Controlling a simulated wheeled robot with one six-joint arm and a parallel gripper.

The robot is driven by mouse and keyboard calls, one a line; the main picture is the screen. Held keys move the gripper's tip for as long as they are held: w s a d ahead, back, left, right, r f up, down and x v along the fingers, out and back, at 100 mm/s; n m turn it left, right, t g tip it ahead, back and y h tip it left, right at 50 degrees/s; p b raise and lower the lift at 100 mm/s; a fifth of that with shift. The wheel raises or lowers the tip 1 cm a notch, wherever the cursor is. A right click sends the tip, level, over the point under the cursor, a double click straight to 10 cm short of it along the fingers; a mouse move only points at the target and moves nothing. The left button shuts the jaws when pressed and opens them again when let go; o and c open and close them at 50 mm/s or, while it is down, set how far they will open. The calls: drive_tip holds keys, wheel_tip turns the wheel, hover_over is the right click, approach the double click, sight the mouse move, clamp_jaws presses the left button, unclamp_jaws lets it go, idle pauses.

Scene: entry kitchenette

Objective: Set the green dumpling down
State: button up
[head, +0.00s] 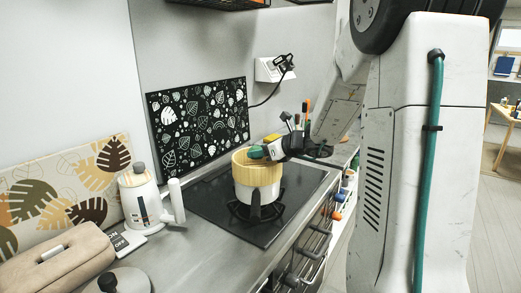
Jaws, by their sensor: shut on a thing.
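The green dumpling (255,153) is small and shows at the top of a yellow bamboo-like steamer ring (257,170). My gripper (268,149) reaches in from the right and is shut on the dumpling. Its fingertips are small here and partly hidden. The ring sits on a white pot (258,192) with a dark handle toward the front. I cannot tell whether the dumpling touches the inside of the steamer or hangs just above it.
The pot stands on a black cooktop (215,214). A white kettle (141,198) stands to its left, near a beige bag (60,262) and a round lid (120,281). A leaf-patterned dark panel (198,125) leans behind. Utensils (305,112) stand behind my gripper.

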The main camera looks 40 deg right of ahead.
drive_tip(key=shift+f, duration=0.2)
drive_tip(key=o, duration=1)
drive_tip(key=shift+c, duration=0.2)
